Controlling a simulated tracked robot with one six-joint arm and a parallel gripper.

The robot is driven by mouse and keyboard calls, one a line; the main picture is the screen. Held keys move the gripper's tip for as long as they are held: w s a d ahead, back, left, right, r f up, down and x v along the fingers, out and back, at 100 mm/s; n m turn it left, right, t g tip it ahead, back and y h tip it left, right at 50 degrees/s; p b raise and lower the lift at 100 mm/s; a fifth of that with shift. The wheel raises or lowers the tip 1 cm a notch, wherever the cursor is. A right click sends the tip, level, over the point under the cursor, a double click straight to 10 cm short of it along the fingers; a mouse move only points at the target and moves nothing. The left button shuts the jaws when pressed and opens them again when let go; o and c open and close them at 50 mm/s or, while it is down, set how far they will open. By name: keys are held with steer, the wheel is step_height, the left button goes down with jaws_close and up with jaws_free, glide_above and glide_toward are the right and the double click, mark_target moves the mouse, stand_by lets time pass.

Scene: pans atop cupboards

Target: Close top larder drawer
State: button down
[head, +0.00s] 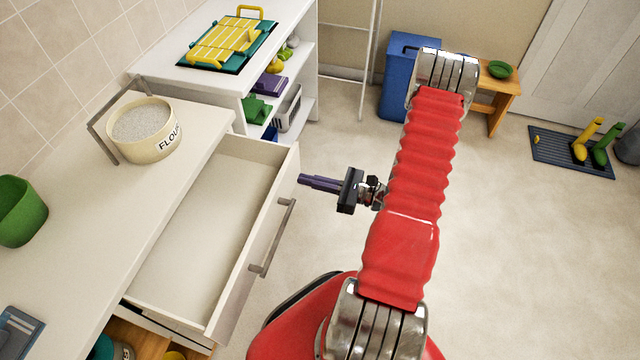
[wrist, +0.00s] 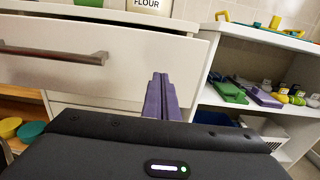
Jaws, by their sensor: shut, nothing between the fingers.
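The top larder drawer (head: 205,235) is pulled well out from under the white counter, and its inside looks empty. Its front carries a grey bar handle (head: 272,237). In the wrist view the drawer front (wrist: 130,65) and its handle (wrist: 55,53) fill the upper left. My gripper (head: 302,180) has purple fingers, shut and empty. It is beside the far end of the drawer front, to the right of the handle in the wrist view (wrist: 160,85). The fingertips point at the drawer front; I cannot tell whether they touch it.
A flour tub (head: 144,130) and a green cup (head: 20,210) stand on the counter. White open shelves (head: 300,60) with a yellow rack on top stand beyond the drawer. A blue bin (head: 400,80) and a wooden stool (head: 500,95) are further back. The floor to the right is mostly clear.

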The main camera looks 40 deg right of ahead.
steer(key=shift+x, duration=0.85)
steer(key=shift+a, duration=0.2)
steer(key=shift+d, duration=0.15)
steer(key=shift+w, duration=0.2)
